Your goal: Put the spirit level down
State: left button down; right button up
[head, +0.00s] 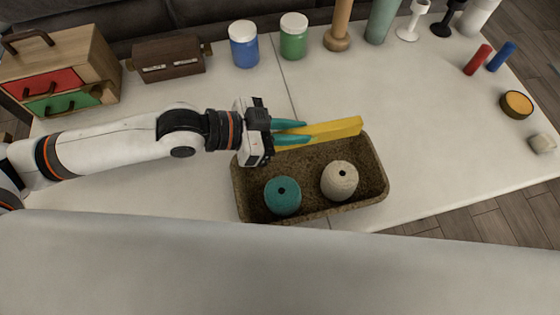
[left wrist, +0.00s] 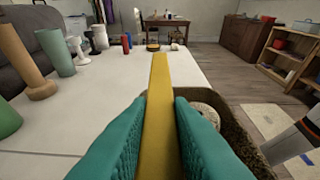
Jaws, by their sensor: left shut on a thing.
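The yellow spirit level (head: 338,130) is a long bar. My left gripper (head: 307,132), with teal fingers, is shut on one end of it. In the head view the level reaches to the right from the fingers, over the back part of a brown speckled bin (head: 376,172). In the left wrist view the level (left wrist: 160,105) runs straight away between the fingers, with the bin beside it on the right. I cannot tell whether the level touches the bin. My right gripper is not in view.
The bin holds a teal spool (head: 283,196) and a beige spool (head: 340,181). A small drawer chest (head: 85,60), a dark box (head: 168,58), blue (head: 244,45) and green (head: 293,37) jars line the back of the white table (head: 430,110).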

pick_arm(q)
jog(key=f, duration=0.5)
jog(key=shift+d, duration=0.25)
notch_tip(320, 180, down, 4)
jog(key=shift+r+b, duration=0.2)
jog(key=shift+b, duration=0.1)
jog(key=shift+f+b, duration=0.35)
jog(key=shift+f, duration=0.2)
jog(key=c, duration=1.7)
grip_release()
jog(key=shift+a, duration=0.1)
jog(key=shift+o, duration=0.7)
jog(key=shift+f, duration=0.1)
pick_arm(e)
jog(key=shift+s+d+f, duration=0.1)
jog(key=shift+d+f, duration=0.1)
jog(key=shift+f, duration=0.5)
jog(key=shift+d, duration=0.1)
